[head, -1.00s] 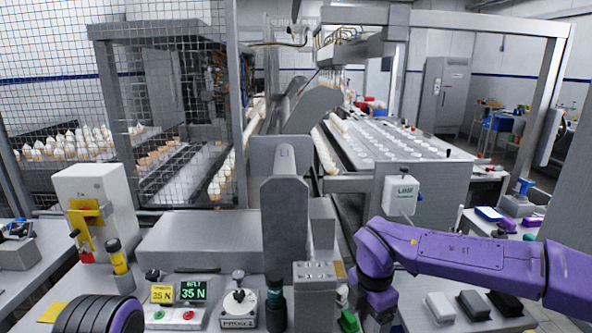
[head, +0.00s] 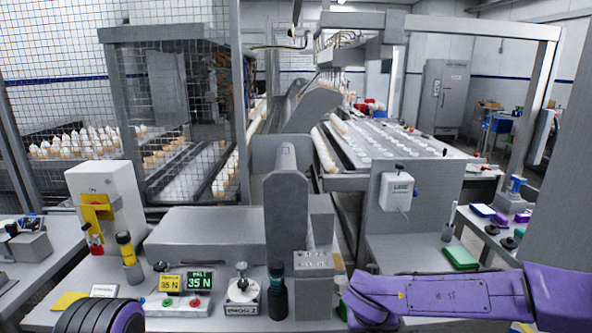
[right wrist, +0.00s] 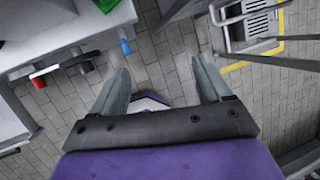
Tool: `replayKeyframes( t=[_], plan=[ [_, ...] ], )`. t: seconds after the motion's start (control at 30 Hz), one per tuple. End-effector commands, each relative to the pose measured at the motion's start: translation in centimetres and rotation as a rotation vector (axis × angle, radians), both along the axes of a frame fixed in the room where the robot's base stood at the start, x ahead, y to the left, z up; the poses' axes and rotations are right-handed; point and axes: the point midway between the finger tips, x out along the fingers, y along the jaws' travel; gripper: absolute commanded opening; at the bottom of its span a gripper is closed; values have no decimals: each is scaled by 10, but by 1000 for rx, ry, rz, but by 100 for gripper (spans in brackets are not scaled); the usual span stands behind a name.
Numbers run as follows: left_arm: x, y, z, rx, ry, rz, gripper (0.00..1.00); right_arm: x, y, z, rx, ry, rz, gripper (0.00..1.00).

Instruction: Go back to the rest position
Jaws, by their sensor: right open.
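My right gripper (right wrist: 162,80) is open and empty in the right wrist view. Its two grey fingers stand wide apart over the tiled floor (right wrist: 165,55). In the head view only my purple right arm (head: 440,294) shows, low across the right side; its gripper is out of that picture. A black ribbed and purple part of my left arm (head: 98,316) shows at the bottom left corner; the left gripper is out of view.
A control bench (head: 190,238) with displays (head: 199,281) and a dark knob stands ahead. A green pad (head: 460,257) lies on the right bench. In the wrist view, a bench (right wrist: 60,30) is at upper left and a metal frame (right wrist: 235,40) at upper right.

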Motion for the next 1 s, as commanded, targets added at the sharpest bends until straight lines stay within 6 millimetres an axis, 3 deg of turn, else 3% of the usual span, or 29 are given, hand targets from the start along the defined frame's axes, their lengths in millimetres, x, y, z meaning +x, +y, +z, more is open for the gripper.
replayKeyframes(
  t=[0.17, 0.27, 0.33, 0.4, 0.5, 0.6, 0.7, 1.0],
  plan=[
    [0, 0, 0, 0, 0, 0, 83, -43, -13, -93, -444, 100, 782, 78],
    [0, 0, 0, 0, 0, 0, 83, -99, -24, -153, -682, 229, 1332, 78],
    [0, 0, 0, 0, 0, 0, 83, -150, -39, -188, -793, 332, 1706, 78],
    [0, 0, 0, 0, 0, 0, 83, -202, -57, -211, -844, 423, 2013, 78],
    [0, 0, 0, 0, 0, 0, 83, -264, -88, -226, -833, 534, 2284, 78],
    [0, 0, 0, 0, 0, 0, 83, -300, -116, -229, -805, 636, 2389, 78],
    [0, 0, 0, 0, 0, 0, 83, -314, -131, -232, -796, 702, 2426, 78],
    [0, 0, 0, 0, 0, 0, 83, -317, -129, -233, -787, 700, 2426, 78]
  ],
)
